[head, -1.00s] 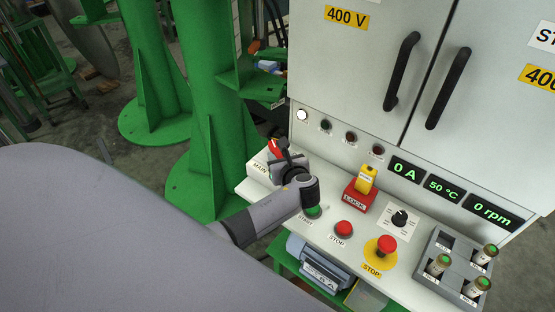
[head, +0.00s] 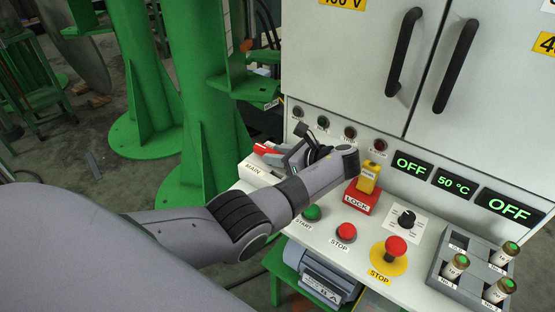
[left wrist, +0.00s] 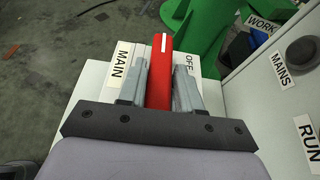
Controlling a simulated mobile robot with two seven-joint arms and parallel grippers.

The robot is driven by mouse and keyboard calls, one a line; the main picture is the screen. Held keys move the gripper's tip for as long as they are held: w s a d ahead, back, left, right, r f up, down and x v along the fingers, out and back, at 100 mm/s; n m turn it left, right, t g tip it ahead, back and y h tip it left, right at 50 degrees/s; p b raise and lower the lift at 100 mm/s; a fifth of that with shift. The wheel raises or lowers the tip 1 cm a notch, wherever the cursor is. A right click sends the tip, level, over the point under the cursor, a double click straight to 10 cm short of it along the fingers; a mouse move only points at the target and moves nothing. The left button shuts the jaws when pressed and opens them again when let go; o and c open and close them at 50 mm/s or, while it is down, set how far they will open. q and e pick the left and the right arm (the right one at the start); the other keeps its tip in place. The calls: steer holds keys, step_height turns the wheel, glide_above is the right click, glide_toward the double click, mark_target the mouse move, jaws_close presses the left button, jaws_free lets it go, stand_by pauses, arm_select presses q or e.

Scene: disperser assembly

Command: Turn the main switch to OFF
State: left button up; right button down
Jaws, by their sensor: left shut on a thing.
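The main switch has a red handle (head: 266,149) with a white stripe, at the left end of the control panel beside the MAIN label (head: 252,169). In the left wrist view the red handle (left wrist: 161,70) lies between the MAIN label (left wrist: 121,62) on the left and the OFF label (left wrist: 188,72) on the right. My left gripper (left wrist: 160,88) is shut on the handle, one finger on each side. In the head view my wrist partly hides the switch. My right gripper is not in view.
The panel also holds a green START button (head: 312,213), a red STOP button (head: 346,232), a yellow-and-red LOCK piece (head: 369,178), a rotary knob (head: 406,218) and an emergency stop (head: 396,247). Two displays (head: 411,165) (head: 509,208) read OFF. Green columns stand left of the panel.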

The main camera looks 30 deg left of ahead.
arm_select(q)
steer(key=shift+f, duration=0.1)
stand_by(0.3)
steer(key=o, duration=0.9)
steer(key=shift+o, duration=0.2)
steer(key=shift+d+r, duration=0.2)
steer(key=shift+d, duration=0.15)
steer(key=v, duration=0.6)
steer(key=shift+d+r, duration=0.1)
steer(key=shift+s, duration=0.1)
